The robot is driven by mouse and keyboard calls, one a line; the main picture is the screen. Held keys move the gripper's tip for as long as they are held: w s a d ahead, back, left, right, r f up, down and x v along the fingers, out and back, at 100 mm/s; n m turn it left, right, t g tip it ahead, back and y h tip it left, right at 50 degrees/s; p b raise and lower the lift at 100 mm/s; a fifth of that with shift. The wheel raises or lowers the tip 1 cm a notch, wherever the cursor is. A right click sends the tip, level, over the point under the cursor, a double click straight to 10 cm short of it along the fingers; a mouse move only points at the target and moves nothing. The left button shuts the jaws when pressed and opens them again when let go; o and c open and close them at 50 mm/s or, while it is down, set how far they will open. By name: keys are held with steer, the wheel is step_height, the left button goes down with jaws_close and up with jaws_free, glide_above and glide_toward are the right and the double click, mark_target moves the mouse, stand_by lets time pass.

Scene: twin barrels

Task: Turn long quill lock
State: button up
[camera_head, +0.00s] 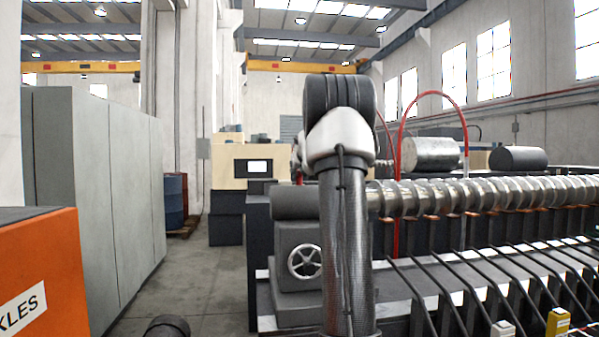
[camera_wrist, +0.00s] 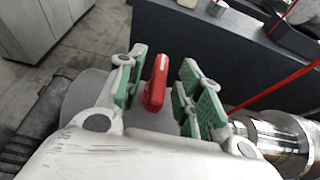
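A red lever (camera_wrist: 155,83), which appears to be the quill lock, stands between the fingers of my gripper (camera_wrist: 163,62) in the wrist view. My gripper is open, with green-padded fingers on both sides of the lever. A narrow gap shows on each side, and I see no firm contact. The lever's base is partly hidden behind my gripper's body. In the head view my arm hides the gripper and most of the lock area.
A long silver screw shaft (camera_head: 470,194) runs to the right, above a dark machine bed with slanted rods. A handwheel (camera_head: 305,261) sits left of my arm. An orange box (camera_head: 40,275) and grey cabinets (camera_head: 95,190) stand left. The floor aisle (camera_head: 200,275) between is clear.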

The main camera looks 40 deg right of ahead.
steer(key=shift+w+d+f, duration=0.15)
steer(key=shift+w, duration=0.15)
jaws_close()
